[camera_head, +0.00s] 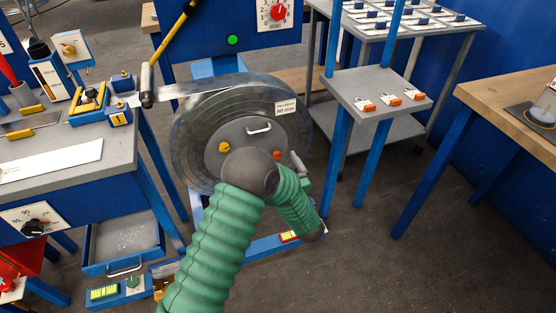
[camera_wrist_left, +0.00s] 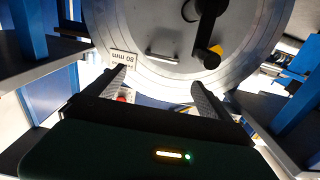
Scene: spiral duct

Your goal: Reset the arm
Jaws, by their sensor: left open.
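A large round metal coil drum (camera_head: 190,130) stands upright in the middle of the head view, with a white label, a handle and a yellow knob on its face. My left arm, in a green sleeve, crosses in front of it and hides its lower part. My left gripper (camera_head: 298,162) is small and partly hidden at the drum's right side. In the left wrist view the two fingers of this gripper (camera_wrist_left: 160,88) are apart with nothing held between them. The drum (camera_wrist_left: 140,22) fills the view beyond them. My right gripper does not show.
A blue-legged workbench (camera_head: 50,160) with small devices stands left, an open drawer (camera_head: 125,243) below it. A blue-legged stand (camera_head: 360,85) with orange-marked items is right of the drum. A wooden-topped table (camera_head: 510,100) is far right. The floor at lower right is clear.

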